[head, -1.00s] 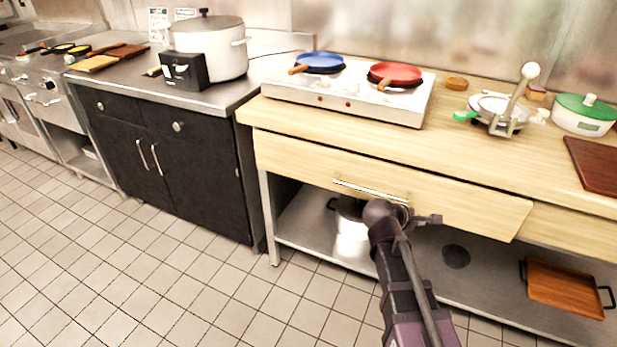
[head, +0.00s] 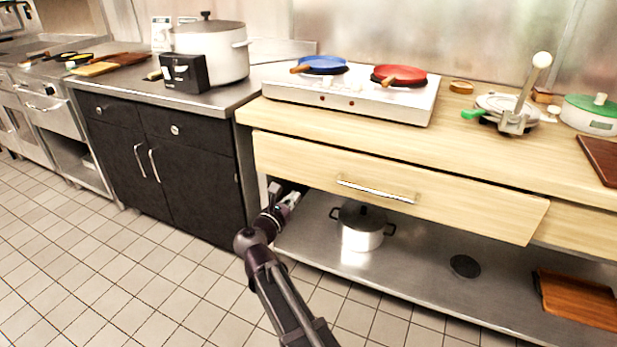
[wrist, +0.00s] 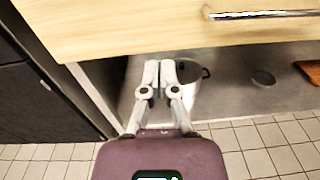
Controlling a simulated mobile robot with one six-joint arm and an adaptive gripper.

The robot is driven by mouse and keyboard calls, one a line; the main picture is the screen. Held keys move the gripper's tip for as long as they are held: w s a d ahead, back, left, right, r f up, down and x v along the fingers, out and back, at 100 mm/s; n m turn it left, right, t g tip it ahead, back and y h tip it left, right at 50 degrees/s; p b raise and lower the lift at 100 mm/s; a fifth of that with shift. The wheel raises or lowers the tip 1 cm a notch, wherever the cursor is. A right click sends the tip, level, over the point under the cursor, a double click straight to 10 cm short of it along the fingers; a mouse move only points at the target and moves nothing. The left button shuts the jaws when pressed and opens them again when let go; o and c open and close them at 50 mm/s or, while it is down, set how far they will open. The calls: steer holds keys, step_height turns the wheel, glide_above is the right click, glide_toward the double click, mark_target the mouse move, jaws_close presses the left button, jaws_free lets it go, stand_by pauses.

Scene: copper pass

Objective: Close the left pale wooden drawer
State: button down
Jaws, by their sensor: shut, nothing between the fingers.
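The left pale wooden drawer (head: 470,205) is under the pale wooden counter, with a metal bar handle (head: 375,190) on its front. Its front stands out from the counter, most clearly at its right end. In the wrist view the drawer front (wrist: 120,28) and its handle (wrist: 262,14) fill the top. My gripper (head: 292,197) is near the lower left corner of the drawer, left of the handle. In the wrist view my gripper (wrist: 160,68) is shut and empty, just below the drawer's bottom edge. I cannot tell whether it touches the drawer.
A steel pot (head: 362,226) stands on the lower metal shelf (head: 420,270), with a wooden tray (head: 580,298) to the right. A hot plate (head: 345,98) with blue and red pans is on the counter. A black cabinet (head: 190,170) stands left. The tiled floor in front is clear.

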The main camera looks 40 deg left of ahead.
mark_target(312, 167)
steer(key=shift+s+a+r+n+y, duration=0.1)
steer(key=shift+s+a+n+y, duration=0.2)
steer(key=shift+s+a+n, duration=0.3)
steer(key=shift+w+a, duration=0.1)
steer(key=shift+a, duration=0.05)
steer(key=x, duration=1.3)
steer(key=shift+w, duration=0.35)
